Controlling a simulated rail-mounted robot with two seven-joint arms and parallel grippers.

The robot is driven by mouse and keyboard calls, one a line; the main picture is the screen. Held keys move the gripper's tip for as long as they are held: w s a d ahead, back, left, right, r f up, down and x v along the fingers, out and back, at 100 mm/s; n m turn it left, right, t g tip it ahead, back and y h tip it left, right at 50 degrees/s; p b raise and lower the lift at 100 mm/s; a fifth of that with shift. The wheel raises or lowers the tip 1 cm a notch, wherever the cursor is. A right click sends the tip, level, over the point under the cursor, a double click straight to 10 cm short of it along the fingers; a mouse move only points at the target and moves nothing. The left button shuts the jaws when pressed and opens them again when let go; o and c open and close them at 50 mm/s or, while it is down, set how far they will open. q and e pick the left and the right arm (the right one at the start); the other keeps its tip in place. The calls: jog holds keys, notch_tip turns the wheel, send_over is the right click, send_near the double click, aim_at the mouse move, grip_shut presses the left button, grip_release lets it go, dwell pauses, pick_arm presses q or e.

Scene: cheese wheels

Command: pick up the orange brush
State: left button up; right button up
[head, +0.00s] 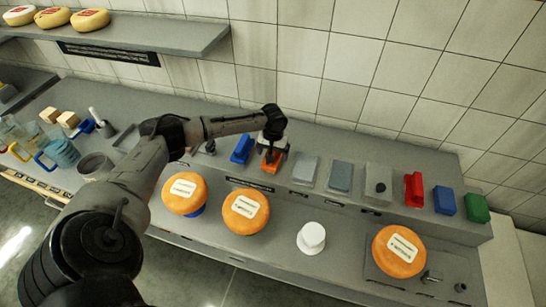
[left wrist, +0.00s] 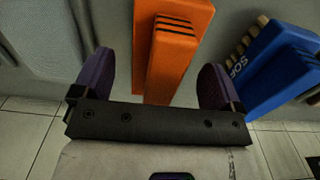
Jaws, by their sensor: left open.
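The orange brush (head: 270,164) lies on the raised back ledge of the counter, partly hidden by my left gripper (head: 272,148) in the head view. In the left wrist view the orange brush (left wrist: 172,55) shows as an orange block with dark grooves. My left gripper (left wrist: 155,72) is open, with one purple finger on each side of the brush. The brush lies between the fingers in the picture, with visible gaps on both sides. I cannot tell how deep the fingers reach beside it. My right gripper is in neither view.
A blue brush (head: 242,149) lies close beside the orange one; it also shows in the left wrist view (left wrist: 275,70). Grey blocks (head: 307,169) and a red brush (head: 414,189) stand farther right. Orange cheese wheels (head: 245,220) and a white stepped piece (head: 311,240) stand in front.

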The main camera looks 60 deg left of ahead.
pick_arm(q)
jog(key=shift+f, duration=0.95)
jog(key=shift+c, duration=0.3)
jog(key=c, duration=1)
